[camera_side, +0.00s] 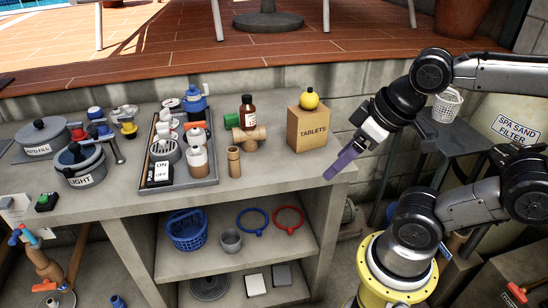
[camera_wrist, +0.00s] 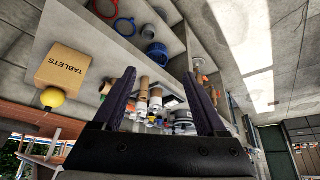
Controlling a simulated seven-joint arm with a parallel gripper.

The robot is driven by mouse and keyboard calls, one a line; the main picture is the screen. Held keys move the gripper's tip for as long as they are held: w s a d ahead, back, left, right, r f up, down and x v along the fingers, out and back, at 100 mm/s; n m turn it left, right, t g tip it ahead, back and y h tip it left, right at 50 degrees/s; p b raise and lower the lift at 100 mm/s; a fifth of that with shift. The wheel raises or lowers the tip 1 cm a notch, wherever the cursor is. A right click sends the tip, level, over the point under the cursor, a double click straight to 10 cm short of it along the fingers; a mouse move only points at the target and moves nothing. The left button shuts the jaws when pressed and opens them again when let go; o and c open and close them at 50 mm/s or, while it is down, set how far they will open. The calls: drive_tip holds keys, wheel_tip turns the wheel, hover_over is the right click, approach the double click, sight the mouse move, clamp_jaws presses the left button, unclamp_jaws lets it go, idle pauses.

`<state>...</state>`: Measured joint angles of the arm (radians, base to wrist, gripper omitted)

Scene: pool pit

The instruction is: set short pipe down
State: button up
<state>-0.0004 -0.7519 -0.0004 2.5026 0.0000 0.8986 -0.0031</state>
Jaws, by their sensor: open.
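The short pipe (camera_side: 234,161) is a brown tube standing upright on the grey counter, just right of the black tray. A brown tube that looks like it shows between my fingers in the wrist view (camera_wrist: 143,88), some distance beyond them. My gripper (camera_side: 328,176) has purple fingers and points down and left, at the counter's right end near the tablets box. In the wrist view my gripper (camera_wrist: 158,76) has its two fingers wide apart with nothing held between them.
A tablets box (camera_side: 307,129) with a yellow ball (camera_side: 309,101) stands between the pipe and my arm. A brown bottle (camera_side: 247,112) and a pipe fitting (camera_side: 249,135) are behind the pipe. The black tray (camera_side: 206,184) is crowded. Counter in front of the box is clear.

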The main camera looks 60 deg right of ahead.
drive_tip(key=shift+w, duration=0.1)
drive_tip(key=w+a+r+m+t+y, duration=0.1)
drive_tip(key=w+a+r+m+t, duration=0.15)
drive_tip(key=w+r+t, duration=0.85)
drive_tip(key=m+g+h, duration=0.4)
drive_tip(key=m+h, duration=0.8)
hover_over(233, 151)
drive_tip(key=s, duration=0.1)
wheel_tip(233, 151, down, 8)
drive_tip(key=s+a+f+n+h, duration=0.1)
drive_tip(key=s+a+f+n, duration=0.2)
drive_tip(key=f, duration=0.6)
drive_tip(key=s+a+f+n+h, duration=0.2)
drive_tip(key=s+a+f, duration=0.15)
drive_tip(key=f, duration=0.55)
drive_tip(key=shift+g, duration=0.4)
drive_tip(key=x, duration=0.4)
drive_tip(key=w+x, duration=0.1)
drive_tip(key=x, duration=0.4)
drive_tip(key=a+x, duration=0.1)
drive_tip(key=x, duration=0.3)
drive_tip(key=shift+w+d+f, duration=0.25)
drive_tip(key=shift+w, duration=0.1)
